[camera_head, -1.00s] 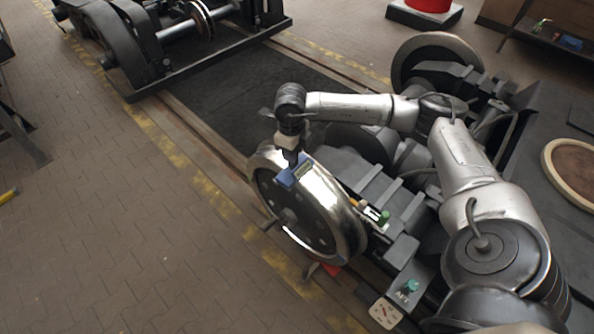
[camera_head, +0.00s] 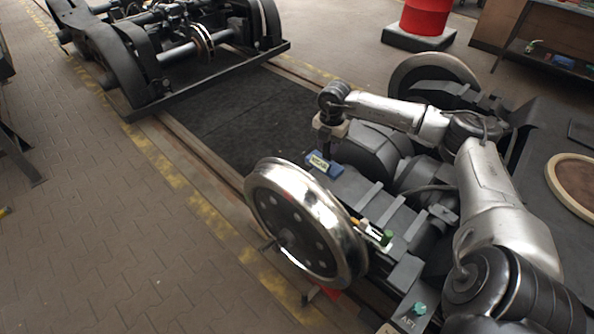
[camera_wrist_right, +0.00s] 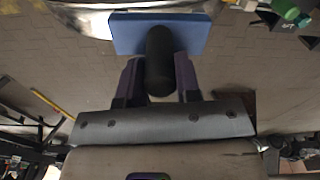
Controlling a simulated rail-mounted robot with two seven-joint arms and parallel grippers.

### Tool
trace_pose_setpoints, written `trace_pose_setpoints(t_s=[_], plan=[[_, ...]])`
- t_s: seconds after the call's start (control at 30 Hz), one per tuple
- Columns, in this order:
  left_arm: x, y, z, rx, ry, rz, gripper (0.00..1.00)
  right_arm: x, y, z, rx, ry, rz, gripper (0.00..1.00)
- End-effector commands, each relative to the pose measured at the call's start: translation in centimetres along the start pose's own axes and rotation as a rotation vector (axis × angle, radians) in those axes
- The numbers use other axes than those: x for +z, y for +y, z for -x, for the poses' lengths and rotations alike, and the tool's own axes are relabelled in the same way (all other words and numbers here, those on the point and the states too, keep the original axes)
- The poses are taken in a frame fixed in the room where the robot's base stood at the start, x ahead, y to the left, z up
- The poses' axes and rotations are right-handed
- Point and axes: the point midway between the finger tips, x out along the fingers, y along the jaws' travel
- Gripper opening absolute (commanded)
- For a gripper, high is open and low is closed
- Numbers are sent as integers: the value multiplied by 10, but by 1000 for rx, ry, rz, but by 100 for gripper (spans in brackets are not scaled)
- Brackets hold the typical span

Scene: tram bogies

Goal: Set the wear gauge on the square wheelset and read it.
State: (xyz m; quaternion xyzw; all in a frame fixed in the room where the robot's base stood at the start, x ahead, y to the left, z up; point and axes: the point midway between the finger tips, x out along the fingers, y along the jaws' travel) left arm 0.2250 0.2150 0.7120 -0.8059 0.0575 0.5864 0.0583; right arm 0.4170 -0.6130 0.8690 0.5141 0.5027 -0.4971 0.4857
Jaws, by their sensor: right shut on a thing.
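My right gripper (camera_head: 327,150) is shut on the dark handle of the blue wear gauge (camera_head: 325,167). The gauge has a small pale display on its face. In the right wrist view the gauge (camera_wrist_right: 160,32) is a blue block at the top, its black handle between the fingers (camera_wrist_right: 158,80). The near wheel (camera_head: 300,220) has a bright rim and a dark, holed face. The gauge shows just beyond its upper rim and looks clear of it. The display reading is too small to make out. My left gripper is out of view.
The near bogie (camera_head: 375,205) has a green knob (camera_head: 387,237) and another green knob (camera_head: 419,308) by an AFT mark. A second bogie (camera_head: 190,50) stands at the back left. A red drum (camera_head: 427,17) is at the back. The paved floor at left is mostly clear.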

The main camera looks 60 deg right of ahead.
Motion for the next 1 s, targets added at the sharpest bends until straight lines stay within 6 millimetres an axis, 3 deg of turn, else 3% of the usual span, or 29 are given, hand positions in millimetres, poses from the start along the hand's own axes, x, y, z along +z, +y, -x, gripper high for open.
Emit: trace_pose_setpoints(t_s=[0.3, 0.5, 0.77, 1.0], plan=[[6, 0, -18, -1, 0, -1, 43, -27, 55, -39, 5, 5, 3, 0], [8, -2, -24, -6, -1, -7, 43, -38, 77, -54, 2, 2, 3, 0], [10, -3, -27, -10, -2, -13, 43, -41, 84, -60, 0, -1, 4, 0], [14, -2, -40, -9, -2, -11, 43, -40, 83, -88, -2, 1, 4, 0]])
